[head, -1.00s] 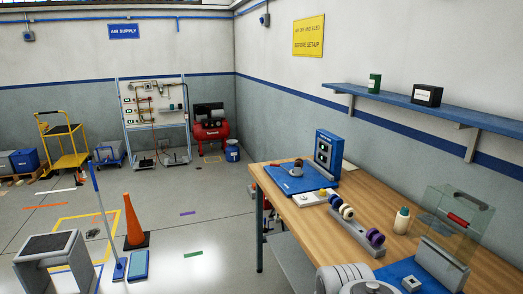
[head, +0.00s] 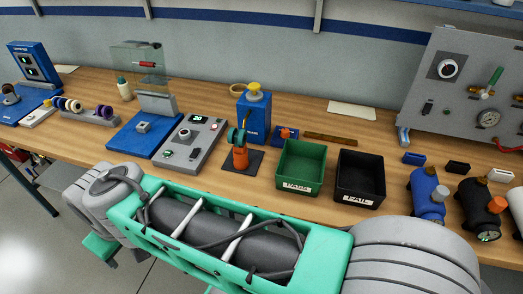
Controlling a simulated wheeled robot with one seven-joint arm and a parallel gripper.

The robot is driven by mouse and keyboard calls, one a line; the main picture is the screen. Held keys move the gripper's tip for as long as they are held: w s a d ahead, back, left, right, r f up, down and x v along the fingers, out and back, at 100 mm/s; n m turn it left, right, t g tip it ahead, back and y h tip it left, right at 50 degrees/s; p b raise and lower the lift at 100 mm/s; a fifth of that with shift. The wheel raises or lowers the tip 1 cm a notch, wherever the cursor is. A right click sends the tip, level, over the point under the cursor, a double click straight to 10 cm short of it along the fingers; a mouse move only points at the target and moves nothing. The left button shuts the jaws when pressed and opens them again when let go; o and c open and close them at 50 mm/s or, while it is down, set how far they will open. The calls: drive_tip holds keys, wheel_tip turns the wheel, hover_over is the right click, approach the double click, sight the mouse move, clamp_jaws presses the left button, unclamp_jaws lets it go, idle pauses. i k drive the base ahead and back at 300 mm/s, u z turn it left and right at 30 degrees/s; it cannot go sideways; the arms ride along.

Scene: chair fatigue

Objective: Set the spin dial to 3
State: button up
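Several dials show in the head view, and I cannot read which is the spin dial. A grey control box (head: 191,144) with a small lit display and knobs lies on the bench left of centre, beside a blue base plate with a clear guard. Dial markings are too small to read. My arm crosses the lower foreground, well in front of the bench items; my gripper is not seen.
The wooden bench (head: 330,124) runs across the view. A green bin (head: 300,166) and a black bin (head: 360,178) stand at its middle front. A clear guard (head: 140,65) rises left of centre.

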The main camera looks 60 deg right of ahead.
sight(185, 134)
drive_tip(key=k, duration=0.25)
drive_tip(key=u, duration=0.95)
drive_tip(key=i, duration=0.85)
drive_tip(key=z, duration=2.9)
drive_tip(key=i, duration=0.5)
drive_tip(key=z, duration=0.2)
drive_tip(key=k, duration=0.25)
drive_tip(key=z, duration=0.05)
